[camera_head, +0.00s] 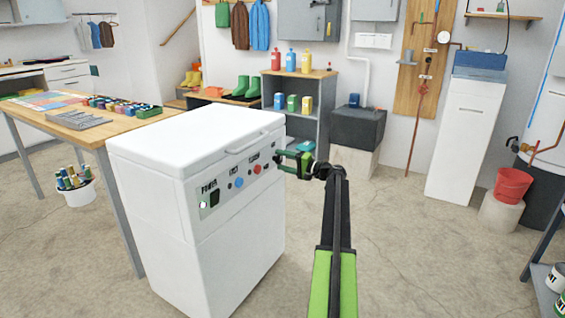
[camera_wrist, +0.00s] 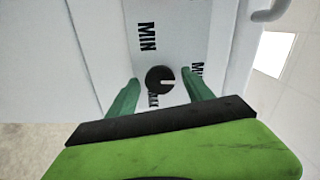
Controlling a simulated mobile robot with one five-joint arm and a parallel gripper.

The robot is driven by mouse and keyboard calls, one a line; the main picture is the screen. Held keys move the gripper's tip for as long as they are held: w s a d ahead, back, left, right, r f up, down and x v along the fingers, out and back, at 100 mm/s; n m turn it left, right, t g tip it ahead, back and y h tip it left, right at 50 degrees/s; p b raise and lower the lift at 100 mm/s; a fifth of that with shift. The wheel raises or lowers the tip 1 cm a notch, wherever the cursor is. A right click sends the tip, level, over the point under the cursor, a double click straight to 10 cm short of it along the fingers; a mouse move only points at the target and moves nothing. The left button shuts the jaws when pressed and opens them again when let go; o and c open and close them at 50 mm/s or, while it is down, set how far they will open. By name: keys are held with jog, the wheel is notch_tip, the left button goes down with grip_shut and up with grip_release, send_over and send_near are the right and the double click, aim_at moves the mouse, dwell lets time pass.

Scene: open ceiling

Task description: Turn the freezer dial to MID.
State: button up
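The white freezer (camera_head: 190,170) stands in the left half of the head view, with a control panel on its front. In the wrist view the dial (camera_wrist: 155,77) is a dark round knob with a pale slot running from its middle to its right edge. A MIN label (camera_wrist: 147,36) is above it, a MAX label (camera_wrist: 153,101) below it, and a partly hidden label starting with M (camera_wrist: 197,69) to its right. My gripper (camera_head: 281,161) is at the panel's right end. Its green fingers are open, one on each side of the dial; contact cannot be told. In the head view the gripper hides the dial.
A blue button (camera_head: 239,182), a red button (camera_head: 257,169) and a POWER switch (camera_head: 215,196) lie left along the panel. The lid handle (camera_head: 248,143) juts out above. A workbench (camera_head: 90,131) stands behind left. The floor (camera_head: 400,255) to the right is clear.

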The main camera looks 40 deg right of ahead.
jog(key=v, duration=1.7)
jog(key=shift+s, duration=0.25)
jog(key=shift+f, duration=0.1)
